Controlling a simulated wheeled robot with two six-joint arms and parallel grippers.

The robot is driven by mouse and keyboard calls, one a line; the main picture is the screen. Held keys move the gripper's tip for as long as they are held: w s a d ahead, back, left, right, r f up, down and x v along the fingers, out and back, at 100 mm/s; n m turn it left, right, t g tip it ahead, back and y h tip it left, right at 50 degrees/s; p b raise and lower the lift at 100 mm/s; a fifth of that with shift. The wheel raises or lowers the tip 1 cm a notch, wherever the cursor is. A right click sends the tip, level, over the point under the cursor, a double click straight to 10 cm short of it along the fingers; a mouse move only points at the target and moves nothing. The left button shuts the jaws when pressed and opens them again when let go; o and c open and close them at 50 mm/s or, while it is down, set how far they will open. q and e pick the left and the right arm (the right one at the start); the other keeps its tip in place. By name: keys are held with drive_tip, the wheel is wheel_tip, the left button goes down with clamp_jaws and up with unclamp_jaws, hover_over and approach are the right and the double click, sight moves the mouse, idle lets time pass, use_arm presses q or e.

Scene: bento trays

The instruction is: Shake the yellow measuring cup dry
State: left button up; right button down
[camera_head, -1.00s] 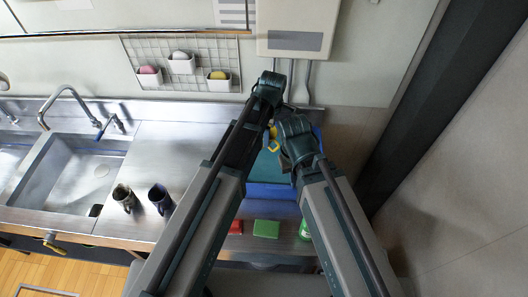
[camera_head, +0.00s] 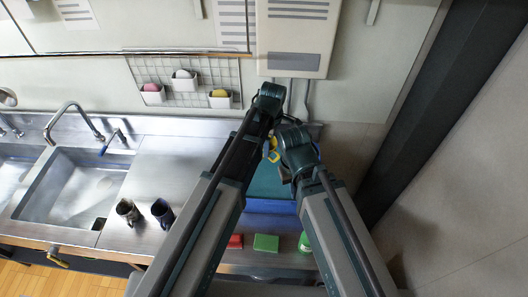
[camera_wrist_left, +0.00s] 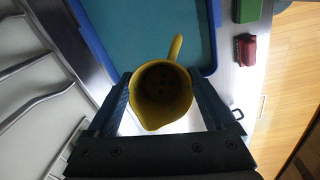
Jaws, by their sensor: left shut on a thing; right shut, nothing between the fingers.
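The yellow measuring cup (camera_wrist_left: 162,95) is between the fingers of my left gripper (camera_wrist_left: 163,88) in the left wrist view. I see into its open mouth; small dark spots show inside, and the handle points toward the tray. In the head view only a yellow bit of the cup (camera_head: 273,156) shows between my arms, above the tray. My left gripper is shut on the cup; in the head view its fingers are mostly hidden by my arm. My right gripper (camera_head: 285,174) is shut and empty beside the cup, partly hidden by its wrist.
A blue-rimmed tray (camera_head: 270,206) with a teal inside lies below the grippers. A red block (camera_head: 235,241), a green block (camera_head: 265,242) and a green item (camera_head: 304,243) sit in front. Two dark mugs (camera_head: 128,211) stand left, near the sink (camera_head: 70,187). The wall is close behind.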

use_arm(q)
drive_tip(key=shift+f+b, duration=1.95)
drive_tip(key=shift+f, duration=0.05)
wheel_tip(320, 180, up, 4)
drive_tip(key=p, duration=0.4)
wheel_tip(320, 180, down, 4)
drive_tip(key=b, duration=0.4)
drive_tip(key=shift+r, duration=0.15)
idle(0.8)
idle(0.3)
